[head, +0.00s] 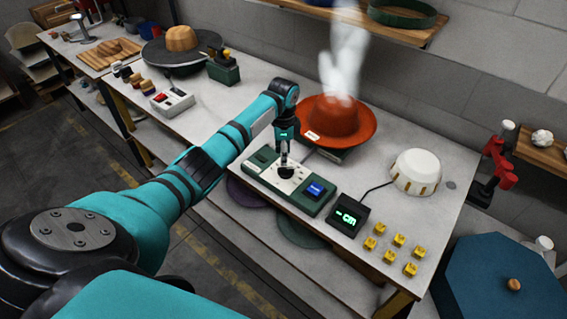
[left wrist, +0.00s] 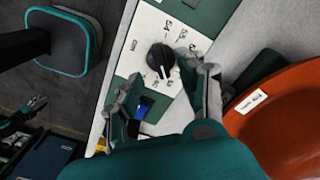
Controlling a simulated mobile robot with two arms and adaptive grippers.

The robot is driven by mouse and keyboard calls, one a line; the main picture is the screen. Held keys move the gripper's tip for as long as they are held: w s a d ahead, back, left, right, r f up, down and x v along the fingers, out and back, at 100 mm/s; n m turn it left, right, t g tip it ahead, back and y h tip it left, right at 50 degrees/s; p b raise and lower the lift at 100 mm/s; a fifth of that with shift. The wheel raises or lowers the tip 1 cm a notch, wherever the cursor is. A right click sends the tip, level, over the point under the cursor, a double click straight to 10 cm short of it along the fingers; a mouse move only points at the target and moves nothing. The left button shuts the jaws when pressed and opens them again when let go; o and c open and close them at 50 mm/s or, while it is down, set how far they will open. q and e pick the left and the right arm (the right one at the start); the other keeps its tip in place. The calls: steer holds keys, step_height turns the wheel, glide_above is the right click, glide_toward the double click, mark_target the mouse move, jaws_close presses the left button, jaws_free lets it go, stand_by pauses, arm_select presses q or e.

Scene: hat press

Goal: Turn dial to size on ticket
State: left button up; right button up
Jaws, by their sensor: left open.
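The black dial (head: 286,172) sits on the pale plate of a green control box on the table. The dial also shows in the left wrist view (left wrist: 160,60) with marks around it, too small to read surely. My left gripper (head: 285,157) points down just above the dial. In the left wrist view my open left gripper (left wrist: 166,95) has its fingers apart, with the dial beyond them. The ticket (head: 312,135) is a white label on the orange hat (head: 338,118); its writing is unreadable. A small, dark gripper (left wrist: 24,112), seemingly my right, shows at the left wrist view's edge.
The box has a blue button (head: 315,188). A green-lit display (head: 348,217), several yellow blocks (head: 388,250) and a white dome (head: 415,170) stand to the right. Steam rises from the hat behind the box.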

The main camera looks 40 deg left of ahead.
mark_target(283, 168)
arm_select(q)
step_height(283, 168, up, 6)
steer(key=shift+f, duration=0.1)
stand_by(0.5)
